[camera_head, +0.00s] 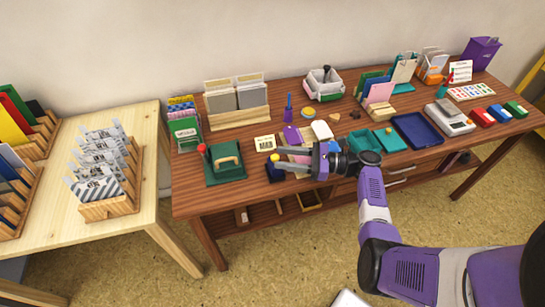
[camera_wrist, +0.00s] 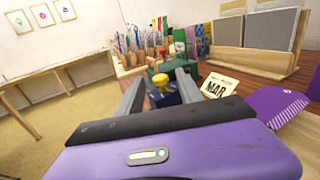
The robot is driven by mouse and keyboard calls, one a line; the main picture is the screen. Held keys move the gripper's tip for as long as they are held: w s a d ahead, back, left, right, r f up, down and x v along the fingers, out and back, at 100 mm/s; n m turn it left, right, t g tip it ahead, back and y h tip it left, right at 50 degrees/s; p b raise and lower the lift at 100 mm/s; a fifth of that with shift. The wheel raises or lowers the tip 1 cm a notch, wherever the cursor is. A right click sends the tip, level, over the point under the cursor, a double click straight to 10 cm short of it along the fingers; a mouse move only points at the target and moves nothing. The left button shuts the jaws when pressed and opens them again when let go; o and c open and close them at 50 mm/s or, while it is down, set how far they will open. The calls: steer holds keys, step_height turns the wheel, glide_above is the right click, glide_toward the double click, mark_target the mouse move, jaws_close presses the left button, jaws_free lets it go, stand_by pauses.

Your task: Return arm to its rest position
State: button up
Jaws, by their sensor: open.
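My purple arm reaches over the front edge of the brown table (camera_head: 240,187). My gripper (camera_head: 278,160) is open, its two grey fingers pointing left. In the wrist view the fingers (camera_wrist: 160,92) stand apart. A dark blue stamp with a yellow knob (camera_head: 274,170) stands close to the fingertips; it also shows between the fingers in the wrist view (camera_wrist: 160,82). I cannot tell whether a finger touches it. The MAR card (camera_head: 265,143) stands just behind the fingers.
Wooden holders with grey cards (camera_head: 237,117) stand at the back. A blue tray (camera_head: 418,131), a white scale (camera_head: 449,117) and teal pads fill the right side. A pale table (camera_head: 151,200) with striped files stands at left. Open floor lies in front.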

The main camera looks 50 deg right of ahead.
steer(key=shift+v, duration=0.85)
steer(key=shift+r, duration=0.1)
